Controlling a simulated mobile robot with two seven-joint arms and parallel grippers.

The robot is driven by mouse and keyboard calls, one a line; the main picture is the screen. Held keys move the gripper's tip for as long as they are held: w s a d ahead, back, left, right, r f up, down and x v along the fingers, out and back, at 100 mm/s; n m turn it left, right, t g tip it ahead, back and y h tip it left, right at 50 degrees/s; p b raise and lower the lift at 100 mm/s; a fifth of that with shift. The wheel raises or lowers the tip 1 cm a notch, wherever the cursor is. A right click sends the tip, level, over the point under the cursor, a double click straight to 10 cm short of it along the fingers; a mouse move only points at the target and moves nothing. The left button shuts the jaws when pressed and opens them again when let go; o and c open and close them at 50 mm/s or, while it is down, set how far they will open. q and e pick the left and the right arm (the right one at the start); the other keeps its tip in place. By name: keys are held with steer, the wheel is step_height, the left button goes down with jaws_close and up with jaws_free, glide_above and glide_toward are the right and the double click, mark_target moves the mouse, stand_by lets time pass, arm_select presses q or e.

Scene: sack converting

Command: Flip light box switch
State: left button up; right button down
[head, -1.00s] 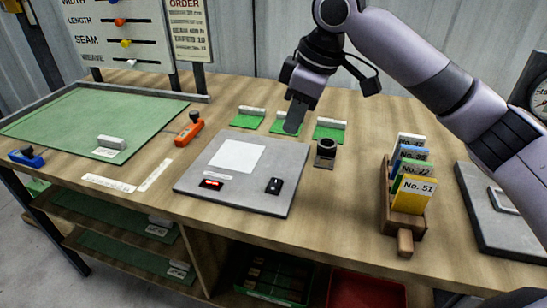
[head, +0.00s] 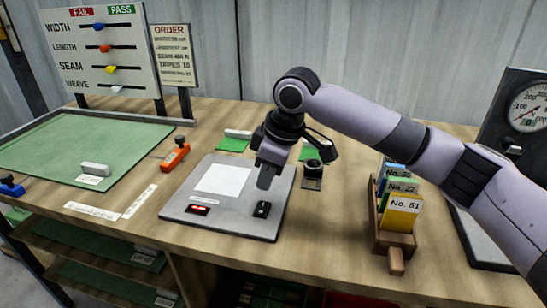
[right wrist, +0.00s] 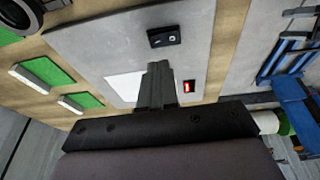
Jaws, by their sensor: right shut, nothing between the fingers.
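The light box (head: 190,193) is a flat grey panel on the wooden bench, with a white square (head: 222,181) on it. Its black rocker switch (head: 262,209) is near the front right corner; it also shows in the right wrist view (right wrist: 164,37). A small red-lit indicator (head: 198,209) is at the front left, also seen in the right wrist view (right wrist: 189,87). My right gripper (head: 266,182) is shut and empty, pointing down above the panel, behind the switch and apart from it. My left gripper is not in view.
A small dark round-topped device (head: 312,172) stands right of the panel. A wooden card holder (head: 394,239) with numbered cards is farther right. An orange tool (head: 175,157) and a green mat (head: 84,143) lie left. A gauge (head: 530,112) is far right.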

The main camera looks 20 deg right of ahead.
mark_target(263, 203)
steer(key=shift+w+d+f, duration=0.1)
steer(key=shift+w+f, duration=0.05)
steer(key=shift+f, duration=1)
steer(key=shift+w+f, duration=0.15)
steer(key=shift+f, duration=1)
steer(key=shift+r+p, duration=0.1)
steer(key=shift+p, duration=0.55)
steer(key=shift+f+g, duration=0.25)
steer(key=shift+g, duration=0.05)
